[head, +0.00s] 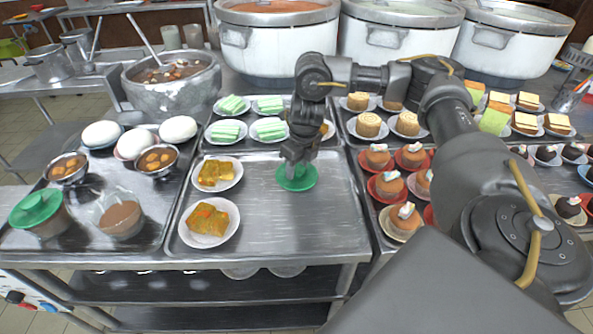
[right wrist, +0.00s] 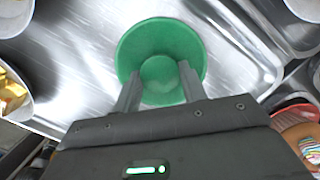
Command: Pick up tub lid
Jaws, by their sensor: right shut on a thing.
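A green round tub lid (head: 297,179) is at the tray's middle in the head view, right of two plates of yellow food. My right gripper (head: 293,172) comes down on it from above and is shut on it. In the right wrist view the lid (right wrist: 160,42) has a raised round knob, and the fingers of my right gripper (right wrist: 160,88) stand on either side of that knob. I cannot tell whether the lid touches the tray. Another green lid (head: 36,207) sits on a tub at the far left. My left gripper is not in view.
The metal tray (head: 280,230) has free room at its front right. Two plates of yellow food (head: 208,222) lie left of the lid. Cupcakes (head: 390,183) on red plates stand to the right. Large white pots (head: 268,45) stand behind. A plastic tub (head: 120,216) holds brown food.

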